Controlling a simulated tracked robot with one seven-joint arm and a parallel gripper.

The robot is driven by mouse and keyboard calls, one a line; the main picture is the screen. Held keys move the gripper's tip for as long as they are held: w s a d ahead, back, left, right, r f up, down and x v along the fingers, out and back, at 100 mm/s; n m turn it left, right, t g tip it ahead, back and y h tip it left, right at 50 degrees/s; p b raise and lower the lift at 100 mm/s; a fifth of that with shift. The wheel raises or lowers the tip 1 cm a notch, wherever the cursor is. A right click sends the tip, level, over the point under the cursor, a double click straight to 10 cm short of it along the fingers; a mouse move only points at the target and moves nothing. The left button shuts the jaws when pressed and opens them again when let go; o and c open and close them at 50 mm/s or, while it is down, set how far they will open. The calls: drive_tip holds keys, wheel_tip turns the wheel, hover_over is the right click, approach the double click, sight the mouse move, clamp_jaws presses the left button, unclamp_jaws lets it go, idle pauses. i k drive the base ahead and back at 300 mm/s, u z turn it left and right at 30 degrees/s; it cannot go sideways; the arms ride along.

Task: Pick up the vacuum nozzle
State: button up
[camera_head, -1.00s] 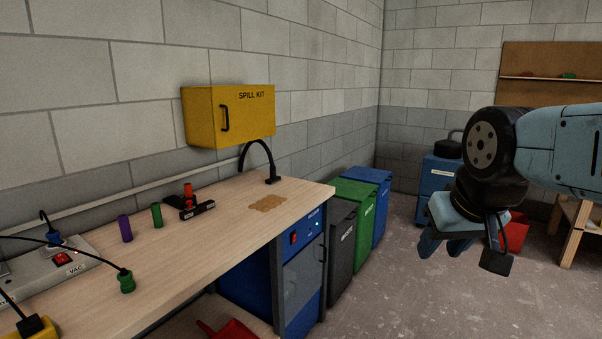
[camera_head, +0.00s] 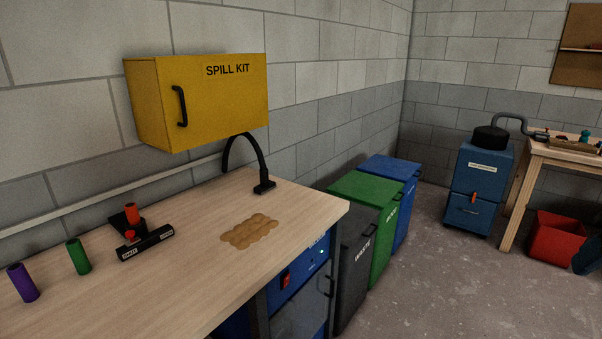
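A black curved hose (camera_head: 226,152) rises at the back of the workbench and arches down to a small black end piece (camera_head: 264,187) on the bench top. This looks like the vacuum nozzle, though no label on it is readable. A tan, scalloped patch (camera_head: 249,232) lies on the bench in front of it. A second, grey hose (camera_head: 513,122) runs from the blue machine at the right to a dark end on the wooden table.
The workbench (camera_head: 190,290) holds a purple cylinder (camera_head: 23,283), a green cylinder (camera_head: 78,256) and a black holder (camera_head: 146,243) with orange parts. The yellow spill kit cabinet (camera_head: 215,105) hangs above. Bins (camera_head: 362,260) stand beyond the bench. Open floor (camera_head: 440,290) lies at the right.

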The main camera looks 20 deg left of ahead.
sight(266, 184)
drive_tip(key=u, duration=0.2)
drive_tip(key=i, duration=1)
drive_tip(key=u, duration=1.1)
drive_tip(key=i, duration=0.6)
drive_tip(key=u, duration=0.4)
drive_tip(key=k, duration=0.75)
drive_tip(key=u, duration=0.25)
drive_tip(key=i, duration=0.75)
drive_tip(key=z, duration=0.15)
